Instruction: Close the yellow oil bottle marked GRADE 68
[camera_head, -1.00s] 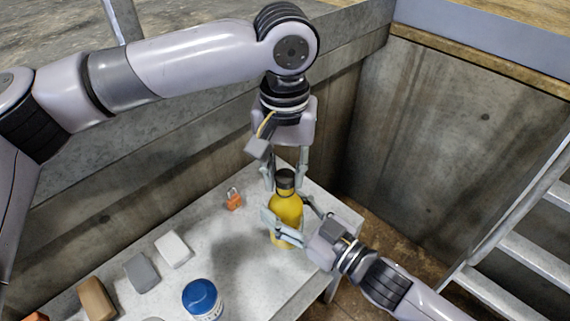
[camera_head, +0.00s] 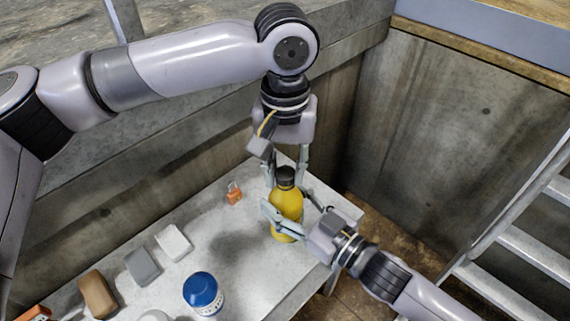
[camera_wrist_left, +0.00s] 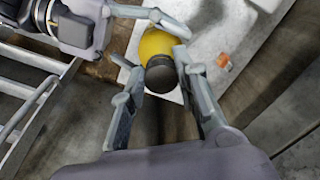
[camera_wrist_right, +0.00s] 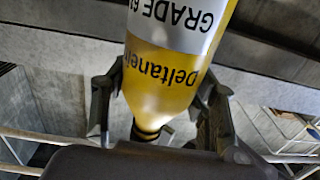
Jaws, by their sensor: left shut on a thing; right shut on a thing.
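The yellow oil bottle (camera_head: 286,203) stands upright at the far right end of the grey table. Its black cap (camera_head: 286,173) is at the top of the bottle; it also shows in the left wrist view (camera_wrist_left: 162,77). My left gripper (camera_head: 287,180) points down from above, shut on the cap. My right gripper (camera_head: 287,221) comes from the lower right, shut on the bottle's body. In the right wrist view the bottle (camera_wrist_right: 165,85) appears upside down, with GRADE and part of a number on its white label. The cap's seating is hidden.
On the table (camera_head: 240,275) are an orange padlock (camera_head: 234,194), a white block (camera_head: 173,243), a grey block (camera_head: 142,266), a brown block (camera_head: 98,294) and a blue-capped container (camera_head: 203,292). Concrete walls stand behind. Metal stairs (camera_head: 535,250) are at the right.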

